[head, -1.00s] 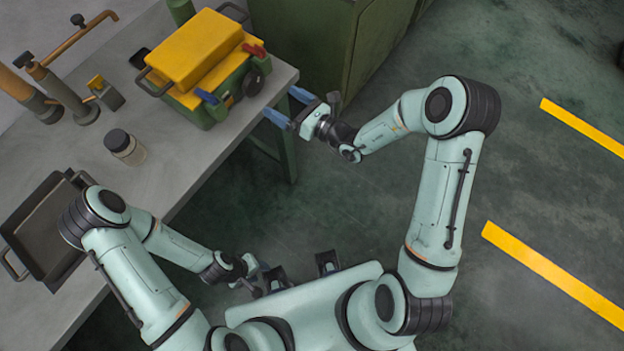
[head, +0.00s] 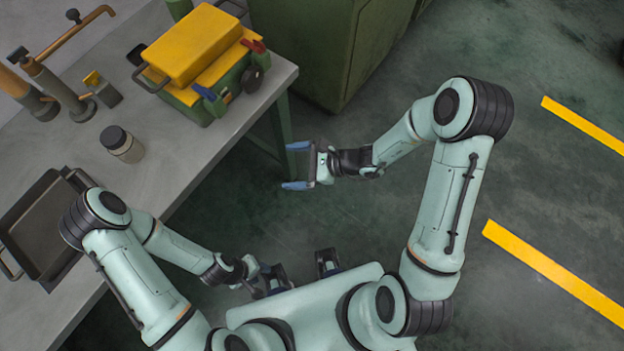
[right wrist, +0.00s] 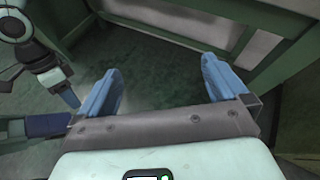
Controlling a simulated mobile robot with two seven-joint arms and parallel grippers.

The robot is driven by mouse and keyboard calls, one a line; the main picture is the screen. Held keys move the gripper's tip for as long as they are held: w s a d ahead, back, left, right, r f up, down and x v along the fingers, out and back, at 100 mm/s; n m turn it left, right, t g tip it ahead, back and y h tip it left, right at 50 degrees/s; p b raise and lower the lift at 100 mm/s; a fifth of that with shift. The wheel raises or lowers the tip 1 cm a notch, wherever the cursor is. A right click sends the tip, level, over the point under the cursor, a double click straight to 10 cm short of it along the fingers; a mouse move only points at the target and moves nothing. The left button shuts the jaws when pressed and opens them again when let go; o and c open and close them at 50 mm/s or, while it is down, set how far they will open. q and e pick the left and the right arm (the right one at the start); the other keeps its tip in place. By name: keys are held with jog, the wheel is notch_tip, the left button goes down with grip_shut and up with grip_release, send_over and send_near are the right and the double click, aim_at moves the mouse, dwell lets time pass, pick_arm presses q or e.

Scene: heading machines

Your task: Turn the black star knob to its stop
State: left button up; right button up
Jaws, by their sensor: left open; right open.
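The black star knob (head: 252,79) is on the right end of the green machine body (head: 196,108), below a red lever (head: 254,46). Its lobes are too small to make out its angle. My right gripper (head: 287,167) is open and empty, off the table's right edge, below and right of the knob and apart from it. Its two blue fingers (right wrist: 163,82) are spread over the floor in the right wrist view. My left gripper (head: 258,278) is open, low by my base and far from the knob; its fingers are partly hidden.
The machine's yellow lid (head: 194,44) is on top, and a blue lever (head: 209,94) is on its front. A jar (head: 122,144) and a dark tray (head: 40,222) are on the grey table (head: 185,150). A green cabinet (head: 318,50) stands behind. Floor right of the table is open.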

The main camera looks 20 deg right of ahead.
jog(key=s+d+f+n+g+h, duration=0.2)
jog(key=s+f+n+g+h, duration=0.1)
jog(key=s+f+n, duration=0.4)
jog(key=shift+s+d+f+n+g, duration=0.15)
jog(key=shift+s+f+n+g, duration=0.15)
jog(key=shift+g, duration=0.6)
